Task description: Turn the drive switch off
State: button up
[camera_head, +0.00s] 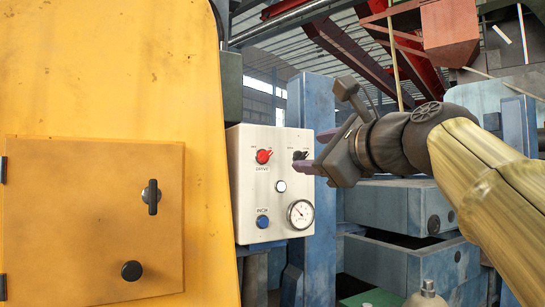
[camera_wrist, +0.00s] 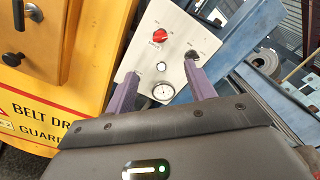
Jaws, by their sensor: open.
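The drive switch (camera_head: 263,156) is a red rotary knob above the word DRIVE, at the upper left of a pale control panel (camera_head: 240,203). In the wrist view the red knob (camera_wrist: 160,36) shows beyond the fingertips, near the top centre. Its handle seems tilted toward the upper right in the head view; its exact setting is too small to read. My gripper (camera_head: 308,152) comes in from the right, in front of the panel's right side. In the wrist view my gripper (camera_wrist: 161,70) has its two purple fingers spread, with nothing held between them.
A black knob (camera_head: 300,154) is right of the red one, partly close behind my fingers. Below are a white button (camera_head: 281,186), a blue button (camera_head: 262,222) and a gauge (camera_head: 300,214). A yellow cabinet (camera_head: 100,70) stands left; a blue post (camera_head: 326,220) stands right.

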aim_at(268, 156)
jog(key=p+x, duration=0.8)
jog(key=x, duration=0.8)
jog(key=shift+w+a+p, duration=0.2)
jog(key=shift+w+p, duration=0.1)
jog(key=shift+w, duration=0.05)
jog(key=shift+w+a, duration=0.15)
jog(key=shift+w, duration=0.1)
jog(key=shift+f, duration=0.1)
jog(key=c, duration=1)
